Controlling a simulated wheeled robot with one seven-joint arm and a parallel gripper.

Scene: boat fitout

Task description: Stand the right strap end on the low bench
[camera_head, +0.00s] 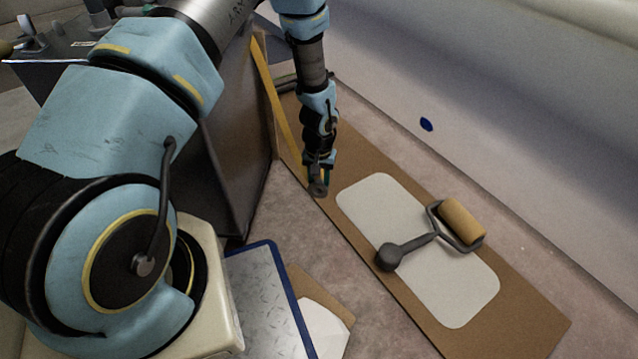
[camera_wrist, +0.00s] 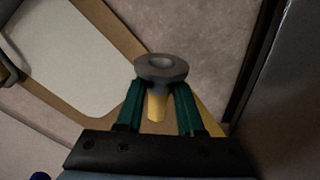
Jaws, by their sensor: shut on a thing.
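My gripper (camera_head: 319,172) points down over the near edge of a long brown board (camera_head: 355,246), which looks like the low bench. In the wrist view, the two green fingers (camera_wrist: 158,108) are shut on a small yellow piece topped by a grey ring, likely the right strap end (camera_wrist: 162,69). In the head view, the grey ring (camera_head: 318,190) shows just below the fingers, by the board's edge. I cannot tell whether it touches the board. A yellow strip (camera_head: 275,90) runs along a dark panel behind the gripper.
A pale pad (camera_head: 372,200) lies on the board, and a roller with a yellow sleeve (camera_head: 462,221) lies across it. A dark box-like panel (camera_head: 235,150) stands left of my gripper. A blue-edged metal plate (camera_head: 262,290) is at the lower middle. A pale wall rises behind the board.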

